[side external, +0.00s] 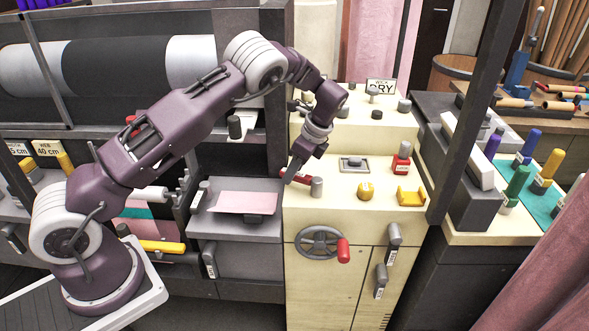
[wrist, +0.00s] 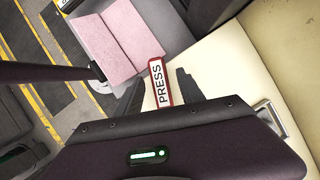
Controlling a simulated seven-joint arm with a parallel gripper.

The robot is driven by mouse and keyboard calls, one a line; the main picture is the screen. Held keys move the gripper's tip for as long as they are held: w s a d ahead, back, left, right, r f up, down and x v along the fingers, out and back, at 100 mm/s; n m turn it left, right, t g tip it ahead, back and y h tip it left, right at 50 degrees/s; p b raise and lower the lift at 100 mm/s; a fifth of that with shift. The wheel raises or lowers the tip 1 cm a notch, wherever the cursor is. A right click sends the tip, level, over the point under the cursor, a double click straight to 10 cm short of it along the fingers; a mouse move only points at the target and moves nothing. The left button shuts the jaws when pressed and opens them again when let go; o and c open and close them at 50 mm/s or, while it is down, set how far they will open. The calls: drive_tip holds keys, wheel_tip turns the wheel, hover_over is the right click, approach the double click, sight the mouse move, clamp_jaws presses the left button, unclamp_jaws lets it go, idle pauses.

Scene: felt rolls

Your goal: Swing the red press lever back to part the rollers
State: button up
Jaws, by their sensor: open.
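The red press lever (side external: 302,179) is a short red bar low on the cream cabinet's worktop, partly hidden by my gripper (side external: 291,176). In the wrist view the lever (wrist: 159,82) shows its white PRESS label with a red edge. My gripper (wrist: 160,92) is open there, with one dark finger on each side of the lever. I cannot tell whether a finger touches it. The part of the lever nearest my wrist is hidden by the gripper body. I cannot make out the press rollers.
A pink felt sheet (side external: 246,202) lies on a grey shelf left of the lever. A handwheel with a red knob (side external: 343,250) is below on the cabinet front.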

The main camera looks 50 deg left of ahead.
clamp_jaws()
idle(1.4)
